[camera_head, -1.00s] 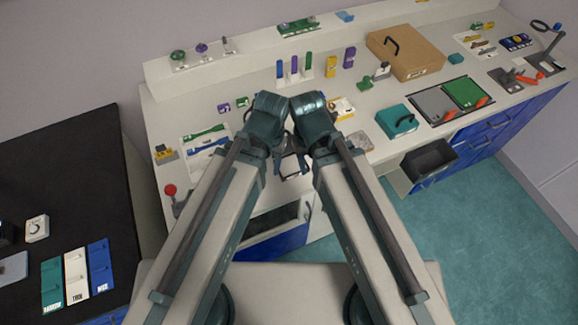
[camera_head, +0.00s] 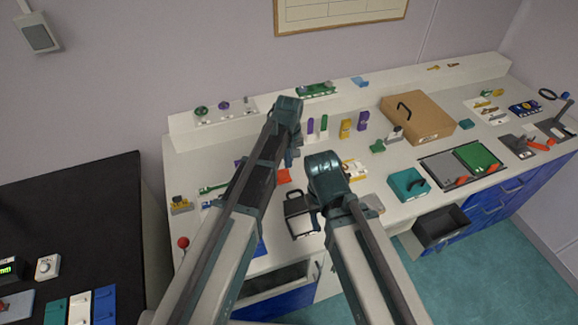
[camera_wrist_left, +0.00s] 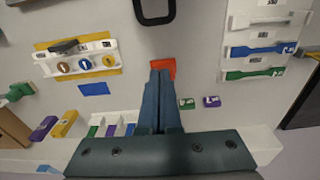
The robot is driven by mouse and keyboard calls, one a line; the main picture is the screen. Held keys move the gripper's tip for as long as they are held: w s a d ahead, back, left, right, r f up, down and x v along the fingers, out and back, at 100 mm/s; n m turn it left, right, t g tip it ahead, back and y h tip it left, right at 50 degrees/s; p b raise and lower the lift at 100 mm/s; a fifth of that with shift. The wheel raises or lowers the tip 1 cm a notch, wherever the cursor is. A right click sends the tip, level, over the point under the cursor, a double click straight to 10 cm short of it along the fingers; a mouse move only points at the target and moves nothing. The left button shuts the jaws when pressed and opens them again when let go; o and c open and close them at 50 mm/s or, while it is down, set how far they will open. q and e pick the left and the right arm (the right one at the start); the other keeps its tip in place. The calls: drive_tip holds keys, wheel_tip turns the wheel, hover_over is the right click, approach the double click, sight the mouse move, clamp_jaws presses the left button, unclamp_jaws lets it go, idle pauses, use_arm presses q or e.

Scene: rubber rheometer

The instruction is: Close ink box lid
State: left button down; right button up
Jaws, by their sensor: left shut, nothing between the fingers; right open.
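No label shows which thing is the ink box. A small orange-red square (camera_head: 283,176) lies on the bench top; the left wrist view shows it (camera_wrist_left: 166,66) at my left fingertips, which partly cover it. A dark-framed object with a black handle (camera_head: 296,201) sits nearer the bench's front edge; a black loop (camera_wrist_left: 154,12) shows at the top of the wrist view. My left gripper (camera_head: 290,158) is shut and empty, pointing down over the bench; its fingers also show in the wrist view (camera_wrist_left: 161,78). My right gripper (camera_head: 316,212) is open beside the dark-framed object, mostly hidden behind its wrist.
A teal box (camera_head: 408,184) and a brown case (camera_head: 420,117) stand to the right. A white tray with yellow edging (camera_wrist_left: 85,62) lies beside the orange-red square. Small colored blocks stand behind. An open dark drawer (camera_head: 440,228) juts out at the front right.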

sight(295, 199)
use_arm(q)
drive_tip(key=f+b, duration=0.9)
drive_tip(key=shift+w+f, duration=0.3)
use_arm(e)
wheel_tip(295, 199, down, 10)
drive_tip(key=shift+r, duration=0.2)
use_arm(q)
drive_tip(key=s, duration=0.1)
drive_tip(key=s+d+r+p, duration=0.1)
drive_tip(key=s+r+p, duration=0.1)
drive_tip(key=shift+s+d, duration=0.15)
drive_tip(key=shift+s, duration=0.25)
use_arm(e)
drive_tip(key=shift+r, duration=0.9)
use_arm(q)
drive_tip(key=shift+w+f, duration=0.1)
drive_tip(key=shift+f, duration=0.05)
drive_tip(key=shift+s+d+r+t, duration=0.15)
drive_tip(key=shift+s+r+t, duration=0.05)
drive_tip(key=shift+s+t, duration=0.1)
use_arm(e)
drive_tip(key=shift+r, duration=0.1)
use_arm(q)
drive_tip(key=shift+s+d+r+t+y, duration=0.1)
drive_tip(key=shift+s+r+t+y, duration=0.2)
drive_tip(key=shift+t, duration=0.1)
use_arm(e)
drive_tip(key=shift+r, duration=0.1)
